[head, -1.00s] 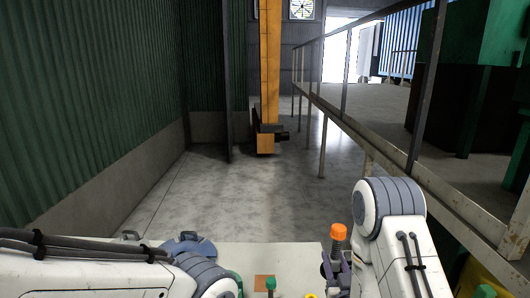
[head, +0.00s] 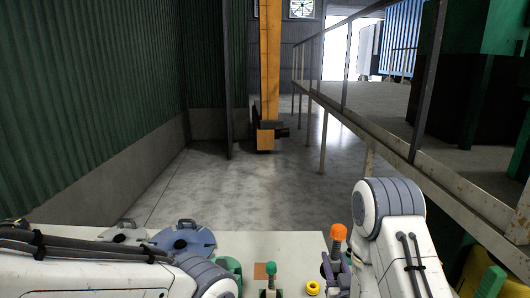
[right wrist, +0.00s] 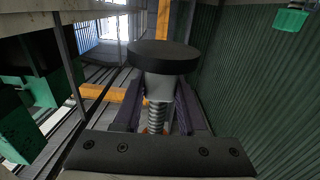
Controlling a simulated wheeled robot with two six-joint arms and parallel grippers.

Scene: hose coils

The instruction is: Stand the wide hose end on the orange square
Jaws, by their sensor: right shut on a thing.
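My right gripper (head: 335,262) is shut on the hose piece, which has an orange cap (head: 338,232) at its top in the head view. In the right wrist view the gripper (right wrist: 158,115) grips a grey neck (right wrist: 165,88) between a wide black disc (right wrist: 165,56) and a ribbed hose (right wrist: 158,112). The disc end is mostly hidden by the gripper in the head view. The orange square (head: 265,270) lies flat on the pale table, to the left of the held piece.
A green-topped piece (head: 271,268) stands beside the square's right edge. A yellow ring (head: 313,288) lies at the front. A blue disc (head: 183,243), a grey disc (head: 122,238) and a green object (head: 229,268) are at left. The table (head: 285,246) is clear behind the square.

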